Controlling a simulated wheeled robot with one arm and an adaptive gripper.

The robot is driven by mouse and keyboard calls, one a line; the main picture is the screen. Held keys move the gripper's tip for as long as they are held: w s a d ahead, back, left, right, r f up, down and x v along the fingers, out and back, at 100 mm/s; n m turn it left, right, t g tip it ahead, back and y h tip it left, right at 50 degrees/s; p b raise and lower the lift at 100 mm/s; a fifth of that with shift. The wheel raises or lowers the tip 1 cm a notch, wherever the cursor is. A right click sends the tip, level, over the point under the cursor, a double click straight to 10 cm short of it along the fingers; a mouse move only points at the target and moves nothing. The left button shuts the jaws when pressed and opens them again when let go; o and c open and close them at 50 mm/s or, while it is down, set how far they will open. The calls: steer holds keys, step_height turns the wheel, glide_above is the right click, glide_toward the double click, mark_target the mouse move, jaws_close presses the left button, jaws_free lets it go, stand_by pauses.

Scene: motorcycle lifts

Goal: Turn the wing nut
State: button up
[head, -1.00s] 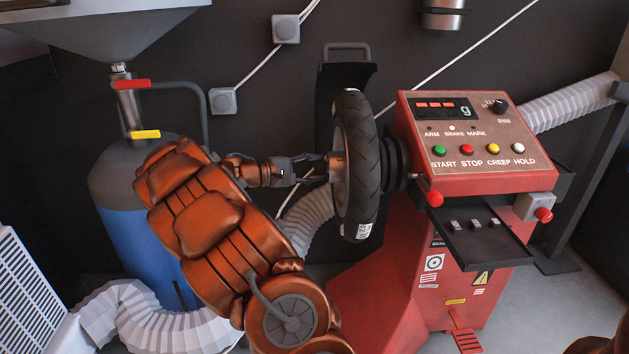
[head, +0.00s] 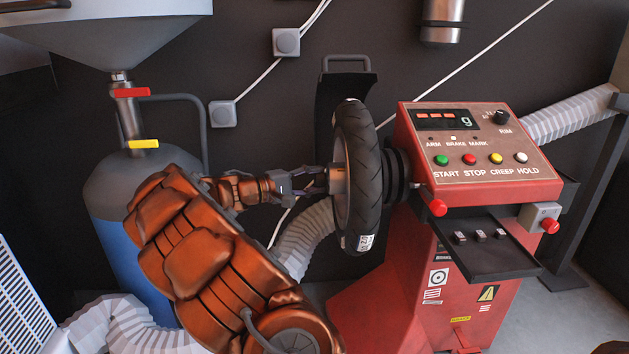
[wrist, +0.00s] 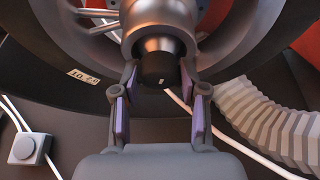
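A dark round nut end (wrist: 158,72) with a small pale mark sits on the metal hub of the motorcycle wheel in the wrist view. No separate wings can be made out on it. My gripper (wrist: 160,78) has its two purple-padded fingers spread, one on each side of this dark end. I cannot tell if the pads touch it. The wheel's black tyre (head: 364,175) stands upright on the red balancing machine (head: 480,150); the nut itself is hidden there.
A blue tank with a grey top (head: 125,190) stands left, behind my arm. A pale ribbed hose (head: 308,240) runs below the gripper, near the wheel. A black tray (head: 485,245) juts from the machine's front. The dark wall is behind.

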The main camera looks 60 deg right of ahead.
steer(key=o, duration=0.4)
steer(key=v, duration=1.2)
stand_by(0.4)
steer(key=s+a+r+t+y+p, duration=0.1)
steer(key=s+a+r+y+p, duration=0.25)
steer(key=s+r+p, duration=0.35)
steer(key=s+a+r+y+p, duration=0.2)
steer(key=s+a+r+p, duration=0.4)
steer(key=p, duration=0.4)
steer(key=s+a+r+n+t+y+p, duration=0.1)
steer(key=s+a+r+t+y+p, duration=0.1)
steer(key=a+p, duration=0.6)
steer(key=s+a+r+n+t+y+p, duration=0.1)
steer(key=s+a+r+y+p, duration=0.3)
steer(key=a+r+p, duration=0.5)
steer(key=s+a+r+n+t+y+p, duration=0.2)
steer(key=s+a+r+p, duration=0.3)
steer(key=a+p, duration=0.3)
steer(key=shift+s+a+r+t+y, duration=0.15)
steer(key=shift+s+a+y, duration=0.25)
steer(key=shift+a, duration=0.2)
steer(key=shift+s+a+r+t+y, duration=0.15)
steer(key=shift+s+a+y, duration=0.2)
steer(key=shift+a, duration=0.3)
